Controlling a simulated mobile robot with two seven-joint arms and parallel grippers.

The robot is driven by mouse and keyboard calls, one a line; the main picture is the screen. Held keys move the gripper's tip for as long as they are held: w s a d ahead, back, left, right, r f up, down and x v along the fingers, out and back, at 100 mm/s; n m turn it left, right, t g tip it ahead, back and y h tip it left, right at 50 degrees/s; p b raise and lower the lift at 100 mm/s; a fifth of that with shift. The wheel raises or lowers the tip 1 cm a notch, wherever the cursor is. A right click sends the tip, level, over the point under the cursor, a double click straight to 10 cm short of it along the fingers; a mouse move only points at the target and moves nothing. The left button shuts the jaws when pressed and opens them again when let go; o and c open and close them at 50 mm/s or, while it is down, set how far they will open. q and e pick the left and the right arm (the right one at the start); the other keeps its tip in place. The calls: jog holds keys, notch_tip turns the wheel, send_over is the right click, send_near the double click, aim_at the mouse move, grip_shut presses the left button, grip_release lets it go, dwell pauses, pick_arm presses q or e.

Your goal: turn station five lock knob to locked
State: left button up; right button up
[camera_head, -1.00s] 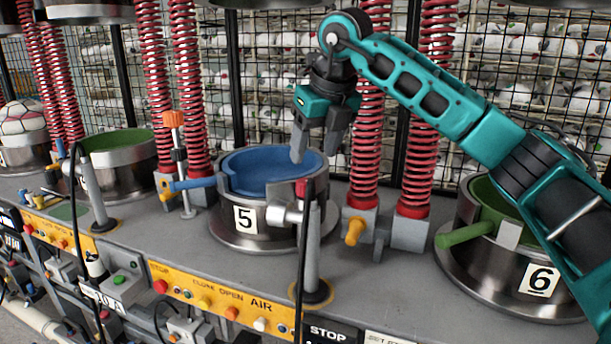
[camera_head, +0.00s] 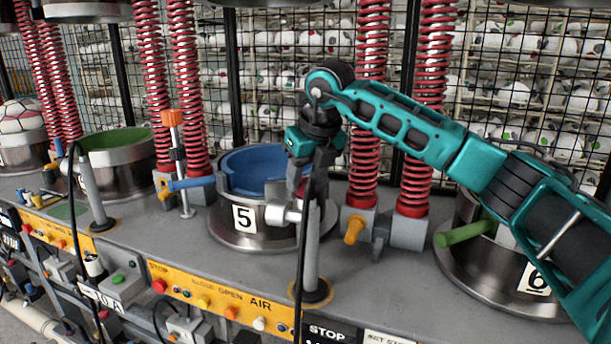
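Station five is a steel pot with a blue inner bowl (camera_head: 245,168) and a "5" plate (camera_head: 244,219). A pale grey cylinder (camera_head: 277,213) sticks out at its front right, beside an upright grey post (camera_head: 312,255). My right gripper (camera_head: 304,190) points down at the bowl's front right rim, right above this cylinder. A yellow knob (camera_head: 354,229) sits right of the pot. My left gripper is not in view.
Red springs (camera_head: 414,120) stand behind and right of the gripper. Station six's pot with a green handle (camera_head: 465,233) is at the right, partly behind my arm. An orange-topped post (camera_head: 173,120) and blue handle (camera_head: 190,184) are left of station five. A button panel (camera_head: 225,308) runs along the front.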

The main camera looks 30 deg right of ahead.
jog(key=c, duration=0.7)
jog(key=shift+a+m+h, duration=0.1)
jog(key=shift+m+h, duration=0.8)
jog(key=shift+m, duration=1.4)
jog(key=o, duration=1.1)
jog(key=shift+c, duration=0.2)
jog(key=v, duration=1.3)
jog(key=shift+w, duration=0.2)
jog(key=shift+r, duration=0.1)
